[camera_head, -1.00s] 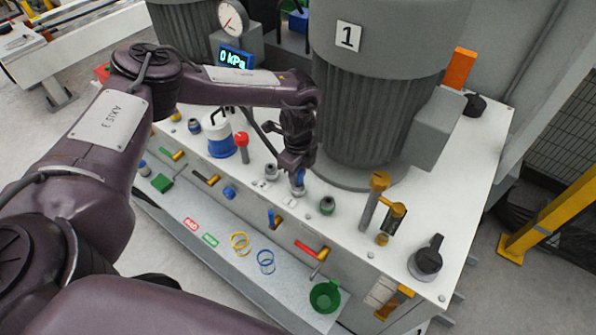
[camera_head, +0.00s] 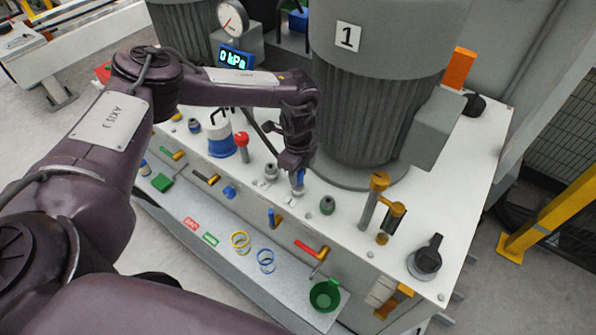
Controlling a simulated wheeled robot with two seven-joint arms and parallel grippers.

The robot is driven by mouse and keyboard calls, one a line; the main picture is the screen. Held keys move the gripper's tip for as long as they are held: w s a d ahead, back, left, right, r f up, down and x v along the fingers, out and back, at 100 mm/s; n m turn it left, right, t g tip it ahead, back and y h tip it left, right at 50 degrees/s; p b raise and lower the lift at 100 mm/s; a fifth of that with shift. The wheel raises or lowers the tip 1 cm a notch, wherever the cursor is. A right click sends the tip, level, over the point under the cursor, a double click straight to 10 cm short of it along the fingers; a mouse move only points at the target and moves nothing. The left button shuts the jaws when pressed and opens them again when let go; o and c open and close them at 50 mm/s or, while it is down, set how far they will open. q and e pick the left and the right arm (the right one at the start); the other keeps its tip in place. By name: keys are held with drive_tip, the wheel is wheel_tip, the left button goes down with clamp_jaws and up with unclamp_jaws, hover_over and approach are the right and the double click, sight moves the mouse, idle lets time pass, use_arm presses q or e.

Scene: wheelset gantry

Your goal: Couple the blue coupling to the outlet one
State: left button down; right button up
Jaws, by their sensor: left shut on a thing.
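My left gripper (camera_head: 296,168) points down over the white deck, in front of the ribbed motor marked 1. It is shut on the blue coupling (camera_head: 298,178), of which a small blue and grey part shows below the fingers. The coupling stands at or just above a fitting beside the small "1" label; I cannot tell whether the two are joined. A grey fitting (camera_head: 271,171) stands just left of it and a green-ringed fitting (camera_head: 327,205) to its right. I cannot tell which fitting is the outlet one. My right gripper is not in view.
The grey motor (camera_head: 360,120) stands close behind the gripper. A gauge (camera_head: 230,18) and a 0 kPa display (camera_head: 235,58) are behind left. A red-knobbed post (camera_head: 242,141) and yellow valve handle (camera_head: 379,182) stand on the deck. Rings and a green cup (camera_head: 324,296) lie on the front shelf.

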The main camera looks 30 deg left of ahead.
use_arm(q)
drive_tip(key=shift+f, duration=0.35)
drive_tip(key=c, duration=1)
unclamp_jaws()
drive_tip(key=shift+r, duration=0.15)
wheel_tip(320, 180, up, 8)
drive_tip(key=shift+f+b, duration=0.15)
drive_tip(key=shift+b, duration=0.9)
drive_tip(key=shift+f, duration=0.1)
